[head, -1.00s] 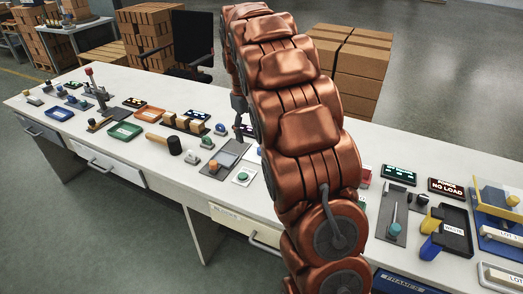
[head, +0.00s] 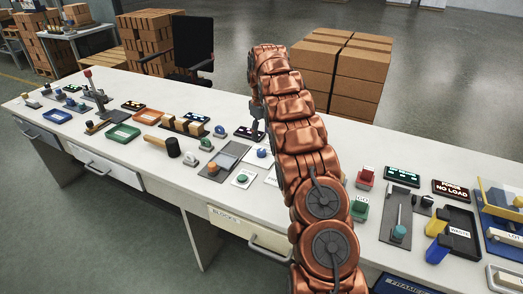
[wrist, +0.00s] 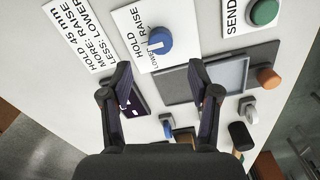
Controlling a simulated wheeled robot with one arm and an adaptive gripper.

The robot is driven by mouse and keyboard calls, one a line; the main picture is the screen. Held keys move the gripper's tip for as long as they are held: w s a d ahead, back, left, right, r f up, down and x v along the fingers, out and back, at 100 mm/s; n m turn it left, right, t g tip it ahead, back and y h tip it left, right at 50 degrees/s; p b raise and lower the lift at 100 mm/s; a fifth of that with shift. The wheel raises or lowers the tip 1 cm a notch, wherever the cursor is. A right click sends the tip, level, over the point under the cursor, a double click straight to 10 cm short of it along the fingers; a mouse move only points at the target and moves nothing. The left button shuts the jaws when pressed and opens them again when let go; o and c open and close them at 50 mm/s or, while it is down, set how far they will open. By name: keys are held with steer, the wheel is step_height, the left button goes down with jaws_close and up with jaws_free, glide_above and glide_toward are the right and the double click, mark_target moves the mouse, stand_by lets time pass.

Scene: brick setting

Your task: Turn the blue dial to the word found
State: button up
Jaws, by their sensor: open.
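The blue dial (wrist: 158,40) is a round knob on a white plate marked HOLD, RAISE and LOWER, at the top middle of the wrist view. In the head view the blue dial (head: 262,153) sits mid-table beside my arm. Which word it points at is hard to tell. A white card (wrist: 85,38) beside it reads HOLD 45 mm, MORE: RAISE, LESS: LOWER. My gripper (wrist: 160,72) is open and empty, its fingertips pictured just below the dial. In the head view my gripper (head: 258,132) is small and partly hidden. A green SEND button (wrist: 264,12) is at upper right.
A grey tray (wrist: 228,75) with an orange knob (wrist: 268,78) lies right of the dial. A dark display (wrist: 132,100) is partly behind the left finger. A mallet (head: 163,145) and a green tray (head: 122,133) lie further left. Red and green buttons stand right of my arm.

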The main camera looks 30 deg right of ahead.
mark_target(262, 151)
steer(key=shift+f+p, duration=0.4)
steer(key=shift+f, duration=3.35)
steer(key=c, duration=1.2)
